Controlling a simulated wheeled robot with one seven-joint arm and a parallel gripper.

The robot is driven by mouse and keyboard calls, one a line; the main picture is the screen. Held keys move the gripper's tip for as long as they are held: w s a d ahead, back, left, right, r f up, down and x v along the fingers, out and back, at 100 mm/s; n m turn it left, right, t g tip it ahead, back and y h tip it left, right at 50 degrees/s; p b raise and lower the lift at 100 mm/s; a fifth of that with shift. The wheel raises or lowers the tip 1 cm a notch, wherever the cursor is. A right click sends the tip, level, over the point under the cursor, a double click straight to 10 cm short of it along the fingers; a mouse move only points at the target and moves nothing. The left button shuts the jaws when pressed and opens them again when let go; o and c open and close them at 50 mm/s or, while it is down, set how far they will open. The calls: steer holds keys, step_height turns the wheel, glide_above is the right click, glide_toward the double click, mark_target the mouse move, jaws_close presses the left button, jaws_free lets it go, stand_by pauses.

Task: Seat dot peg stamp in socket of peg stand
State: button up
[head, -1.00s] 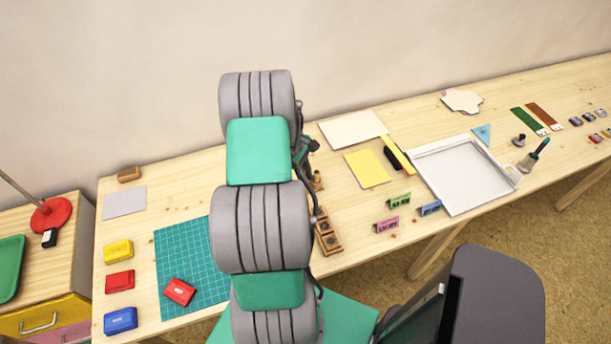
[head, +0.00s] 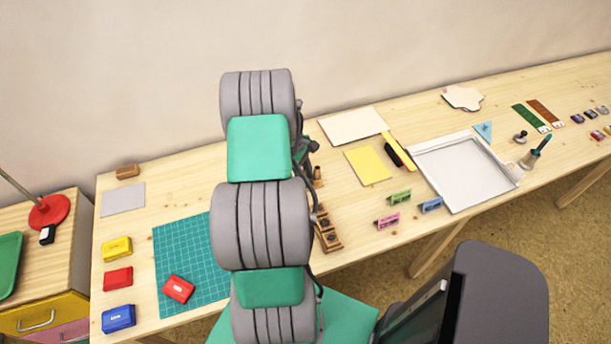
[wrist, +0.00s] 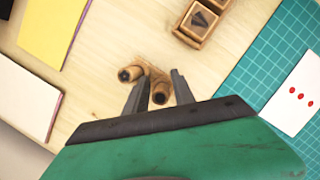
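My gripper (wrist: 160,80) points down at the table in the wrist view, its two fingers apart. A wooden peg stamp with a dark end (wrist: 160,94) is between the fingers, with a gap visible on the right side. A second wooden peg (wrist: 127,74) is just left of the left finger. I cannot tell which bears the dot. The wooden peg stand (wrist: 192,36) is partly in the wrist view at the top, apart from the gripper; a dark V mark shows on it. In the head view the stand (head: 327,236) and a peg (head: 317,175) show right of my arm, which hides my gripper.
A card with three red dots (wrist: 298,94) lies on the green cutting mat (wrist: 244,84). A yellow sheet (head: 367,166), a white pad (head: 352,125) and a white tray (head: 462,178) lie right of my arm. Small coloured blocks (head: 388,221) stand near the front edge.

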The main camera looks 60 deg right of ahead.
steer(key=shift+o, duration=0.7)
steer(key=shift+d, duration=0.1)
steer(key=shift+w+r, duration=0.1)
steer(key=shift+r, duration=0.15)
steer(key=b+v, duration=0.1)
steer(key=v, duration=0.6)
steer(key=shift+r, duration=0.2)
